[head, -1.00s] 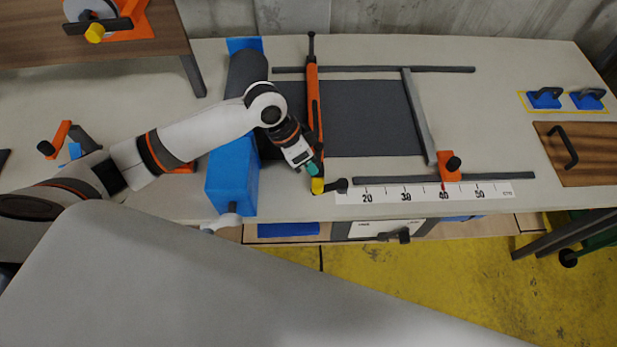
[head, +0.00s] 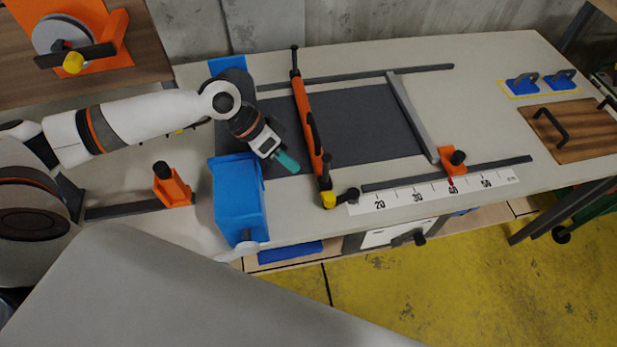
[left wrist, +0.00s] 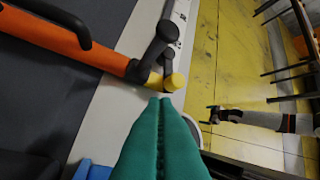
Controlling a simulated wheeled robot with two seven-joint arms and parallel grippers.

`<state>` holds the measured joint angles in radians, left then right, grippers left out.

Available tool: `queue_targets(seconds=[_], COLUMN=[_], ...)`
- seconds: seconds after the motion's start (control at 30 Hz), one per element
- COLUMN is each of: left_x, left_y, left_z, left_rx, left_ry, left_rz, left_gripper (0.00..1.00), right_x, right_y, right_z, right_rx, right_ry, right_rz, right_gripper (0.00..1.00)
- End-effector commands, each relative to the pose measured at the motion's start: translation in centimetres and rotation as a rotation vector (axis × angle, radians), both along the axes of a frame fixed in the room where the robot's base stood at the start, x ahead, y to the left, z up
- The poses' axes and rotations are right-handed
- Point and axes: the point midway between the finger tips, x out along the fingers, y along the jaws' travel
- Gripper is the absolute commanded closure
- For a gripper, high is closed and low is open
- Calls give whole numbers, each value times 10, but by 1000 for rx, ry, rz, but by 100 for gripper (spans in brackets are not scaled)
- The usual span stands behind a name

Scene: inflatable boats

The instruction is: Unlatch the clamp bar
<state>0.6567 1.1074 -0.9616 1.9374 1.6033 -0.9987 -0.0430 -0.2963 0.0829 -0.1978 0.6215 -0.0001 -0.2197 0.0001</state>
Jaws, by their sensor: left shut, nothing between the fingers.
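The clamp bar (head: 308,120) is a long orange bar lying across the dark mat on the bench, with dark parts and a yellow tip (head: 328,200) at its near end. A black lever with a round knob (head: 350,195) sticks out right beside that tip. In the left wrist view the orange bar (left wrist: 75,42), black lever (left wrist: 152,62) and yellow tip (left wrist: 174,82) show close ahead. My left gripper (head: 292,166) is shut and empty, left of the bar and apart from it; its green fingers (left wrist: 166,102) lie together.
A blue block (head: 238,200) stands left of the mat. A ruler strip (head: 415,195) and an orange stop (head: 454,160) lie right of the bar. A white drawer front (head: 385,238) is below the bench edge. Blue handled pieces (head: 523,84) sit far right.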

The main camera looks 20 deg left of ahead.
Motion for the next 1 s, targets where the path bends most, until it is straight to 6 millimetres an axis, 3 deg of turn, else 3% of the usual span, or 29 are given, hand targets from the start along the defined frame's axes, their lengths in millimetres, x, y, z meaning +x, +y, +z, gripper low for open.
queue_targets(seconds=[0.53,1.0], left_x=[8,10], left_y=[-51,-57], left_z=[-67,-78], left_rx=[-1,0], left_ry=[3,1], left_rz=[0,0], left_gripper=[100,100], right_x=[-3,-5], right_y=[1,6], right_z=[15,16], right_rx=[1,7], right_ry=[4,7], right_rz=[1,2], right_gripper=[0,0])
